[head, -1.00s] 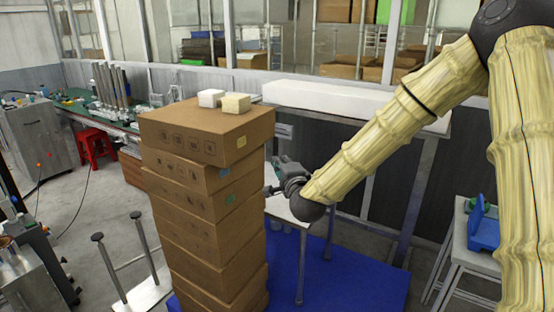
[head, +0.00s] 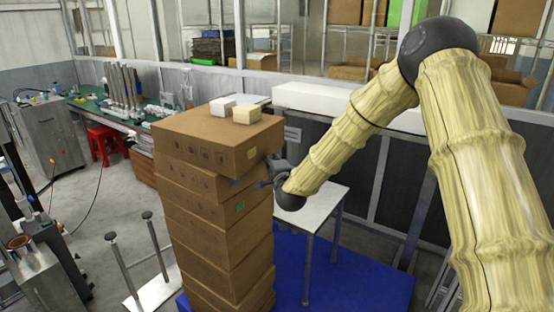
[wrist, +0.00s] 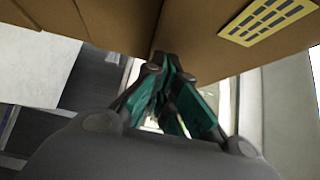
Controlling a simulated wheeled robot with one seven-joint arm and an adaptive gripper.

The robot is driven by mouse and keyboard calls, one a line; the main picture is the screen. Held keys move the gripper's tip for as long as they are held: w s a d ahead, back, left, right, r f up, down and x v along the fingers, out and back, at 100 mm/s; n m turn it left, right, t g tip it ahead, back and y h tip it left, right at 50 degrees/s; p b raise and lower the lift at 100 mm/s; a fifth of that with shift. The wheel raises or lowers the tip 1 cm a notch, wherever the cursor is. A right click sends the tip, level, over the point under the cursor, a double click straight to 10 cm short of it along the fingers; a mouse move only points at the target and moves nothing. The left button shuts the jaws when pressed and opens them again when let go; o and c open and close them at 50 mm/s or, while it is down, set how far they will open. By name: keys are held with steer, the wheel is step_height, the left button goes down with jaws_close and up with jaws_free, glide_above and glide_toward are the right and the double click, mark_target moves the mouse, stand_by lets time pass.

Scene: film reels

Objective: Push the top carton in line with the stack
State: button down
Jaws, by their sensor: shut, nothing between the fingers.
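The top carton (head: 205,151) is brown with printed marks and lies on a tall stack of brown cartons (head: 215,235). It sits slightly out of line with the cartons below, its right corner overhanging them. Two small pale blocks, one white (head: 222,106) and one cream (head: 246,114), rest on it. My gripper (head: 264,172) is shut and empty at the right side of the stack, near the top carton's lower edge. In the wrist view the fingertips (wrist: 172,62) are close to brown carton faces, beside a yellow label (wrist: 266,20); I cannot tell whether they touch.
A white table (head: 312,208) stands right of the stack on a blue floor mat (head: 350,275). A long white box (head: 345,105) lies behind. A green-topped bench (head: 125,112) and red stool (head: 104,145) are at back left. Metal posts (head: 147,216) stand at front left.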

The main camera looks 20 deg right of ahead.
mark_target(262, 158)
stand_by(0.3)
steer(key=w+a+b, duration=0.2)
steer(key=w+b, duration=0.1)
steer(key=b, duration=0.1)
steer(key=shift+a+f, duration=0.25)
steer(key=shift+a, duration=0.15)
steer(key=shift+w+a+r+b, duration=0.25)
steer(key=shift+w+a+b, duration=0.15)
steer(key=shift+w+a, duration=0.25)
steer(key=shift+d, duration=0.1)
